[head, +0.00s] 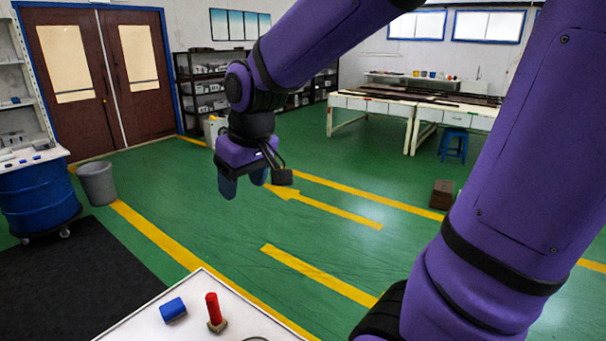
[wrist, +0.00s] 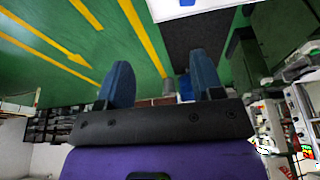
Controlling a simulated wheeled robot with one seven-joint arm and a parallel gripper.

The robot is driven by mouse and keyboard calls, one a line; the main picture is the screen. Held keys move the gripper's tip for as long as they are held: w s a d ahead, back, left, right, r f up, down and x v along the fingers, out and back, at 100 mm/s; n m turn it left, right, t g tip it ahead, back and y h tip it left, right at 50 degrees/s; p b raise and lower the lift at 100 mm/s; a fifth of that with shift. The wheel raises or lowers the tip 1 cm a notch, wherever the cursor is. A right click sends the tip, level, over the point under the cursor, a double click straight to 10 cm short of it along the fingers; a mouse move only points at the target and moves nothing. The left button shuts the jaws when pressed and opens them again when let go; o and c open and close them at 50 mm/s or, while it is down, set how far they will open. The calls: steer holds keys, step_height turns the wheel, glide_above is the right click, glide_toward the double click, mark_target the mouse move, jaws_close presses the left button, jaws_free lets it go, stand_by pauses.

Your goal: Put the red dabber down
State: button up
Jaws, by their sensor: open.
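The red dabber (head: 213,308) stands upright on a white tabletop (head: 135,332) at the bottom of the head view. It has a red handle on a brownish base. My gripper (head: 243,183) hangs in the air above and beyond the table, well apart from the dabber. Its two blue fingers are spread with nothing between them, as the wrist view also shows (wrist: 162,80). The dabber cannot be made out in the wrist view, where only a strip of the white tabletop (wrist: 205,8) shows at the top.
A blue drum (head: 38,202) and a grey bin (head: 98,184) stand at the left. A brown box (head: 442,194) and blue stool (head: 453,145) stand at the right. The green floor between is mostly clear.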

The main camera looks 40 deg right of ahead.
steer(key=s+d+r+t, duration=0.1)
steer(key=s+r, duration=0.1)
steer(key=s, duration=0.5)
steer(key=s+d+r+m, duration=0.1)
steer(key=s+r, duration=0.2)
steer(key=s, duration=0.4)
steer(key=shift+r+t, duration=0.15)
steer(key=shift+t, duration=0.25)
steer(key=shift+o, duration=0.4)
